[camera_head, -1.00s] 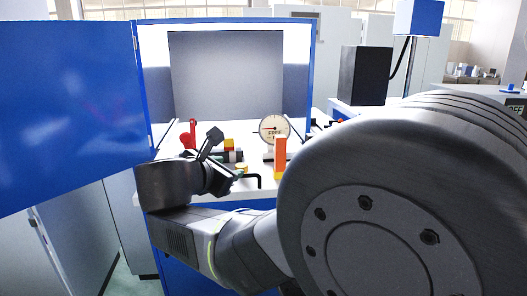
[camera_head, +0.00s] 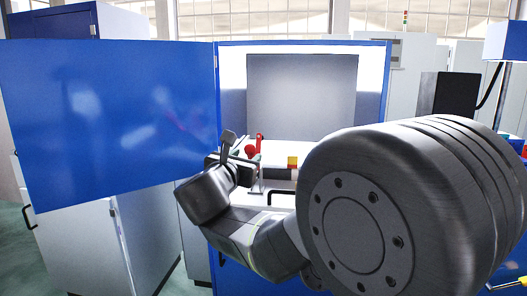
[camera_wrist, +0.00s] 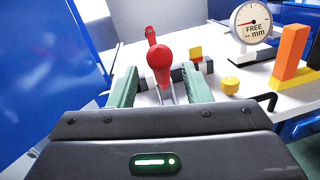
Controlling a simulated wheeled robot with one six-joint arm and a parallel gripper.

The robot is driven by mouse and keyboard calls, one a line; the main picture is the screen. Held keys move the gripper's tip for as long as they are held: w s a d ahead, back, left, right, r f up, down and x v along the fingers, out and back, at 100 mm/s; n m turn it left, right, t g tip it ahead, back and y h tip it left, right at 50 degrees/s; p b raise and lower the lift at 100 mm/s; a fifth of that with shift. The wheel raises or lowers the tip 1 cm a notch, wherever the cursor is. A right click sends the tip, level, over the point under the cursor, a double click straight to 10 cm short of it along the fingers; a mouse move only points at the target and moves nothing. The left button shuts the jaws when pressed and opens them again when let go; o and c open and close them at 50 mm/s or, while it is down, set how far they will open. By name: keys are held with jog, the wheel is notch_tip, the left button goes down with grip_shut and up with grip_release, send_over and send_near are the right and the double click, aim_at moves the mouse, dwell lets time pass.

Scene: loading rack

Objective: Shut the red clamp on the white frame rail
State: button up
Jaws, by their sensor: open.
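The red clamp (camera_wrist: 158,62) stands up from the white worktop in the wrist view, with its rounded red end toward me. It also shows in the head view (camera_head: 251,149), just behind my gripper (camera_head: 238,172). In the wrist view my gripper (camera_wrist: 160,82) is open, its two green fingers on the left and right of the clamp's red end. I cannot tell whether they touch it. Grey metal parts show below the red end. The clamp's base and the white frame rail cannot be made out.
A dial gauge (camera_wrist: 250,22), an orange block (camera_wrist: 290,52), a yellow knob (camera_wrist: 230,85) and a black handle (camera_wrist: 266,100) are to the right. A dark bar with a yellow block (camera_wrist: 196,53) lies behind. An open blue door (camera_head: 110,125) bounds the left.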

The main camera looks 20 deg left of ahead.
jog(key=w, duration=0.6)
jog(key=shift+w+a, duration=0.2)
jog(key=shift+a, duration=0.05)
grip_shut()
